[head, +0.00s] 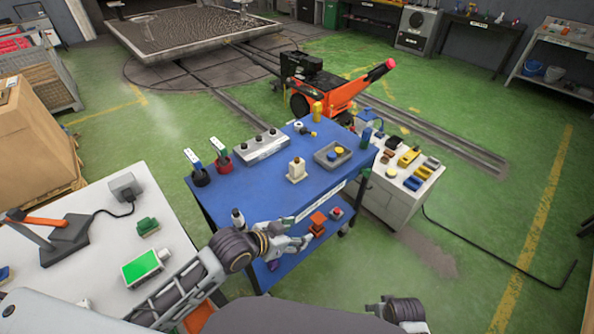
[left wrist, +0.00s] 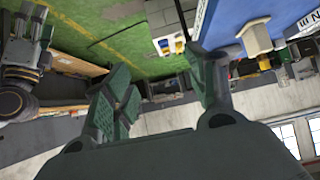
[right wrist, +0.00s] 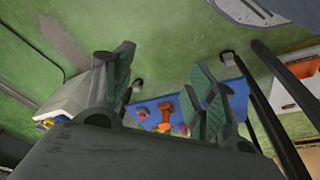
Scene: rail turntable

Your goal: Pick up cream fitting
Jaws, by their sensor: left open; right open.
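The cream fitting (head: 297,170) stands upright near the middle of the blue tabletop (head: 262,190). It also shows in the left wrist view (left wrist: 257,38), at the upper right, outside the fingers. My left gripper (head: 306,241) is at the near edge of the blue table, short of the fitting and apart from it. Its fingers are spread and empty in the left wrist view (left wrist: 160,78). My right gripper (head: 374,307) is low at the bottom of the head view, away from the table. Its fingers are open and empty in the right wrist view (right wrist: 160,75).
A socket rail (head: 262,147) and red-based tools (head: 223,163) stand behind and left. An orange part (head: 318,222) sits on a lower shelf.

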